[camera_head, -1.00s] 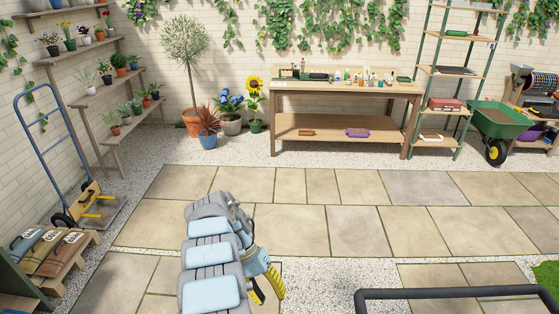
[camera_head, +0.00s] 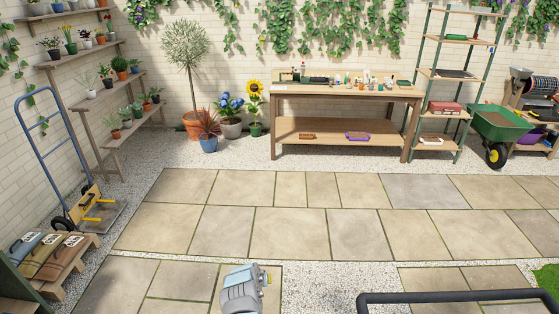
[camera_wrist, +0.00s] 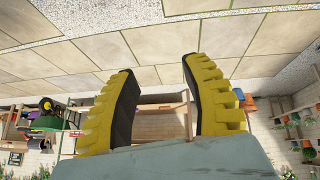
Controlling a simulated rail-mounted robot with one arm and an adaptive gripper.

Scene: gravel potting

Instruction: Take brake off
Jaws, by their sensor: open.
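A blue hand truck (camera_head: 45,150) stands at the left by the brick wall in the head view. It has a yellow panel (camera_head: 83,203) low on its frame, yellow bars at its base and dark wheels; I cannot tell which part is a brake. My gripper shows in the wrist view (camera_wrist: 158,72) with two yellow ribbed fingers spread apart and nothing between them. In the head view only a grey piece of my arm shows at the bottom middle, well to the right of the hand truck and apart from it.
Bags lie on a low wooden stand (camera_head: 63,281) in front of the hand truck. A workbench (camera_head: 340,92) stands at the back, with a green wheelbarrow (camera_head: 499,124) to its right. A dark rail (camera_head: 460,297) crosses the lower right. The paving in the middle is clear.

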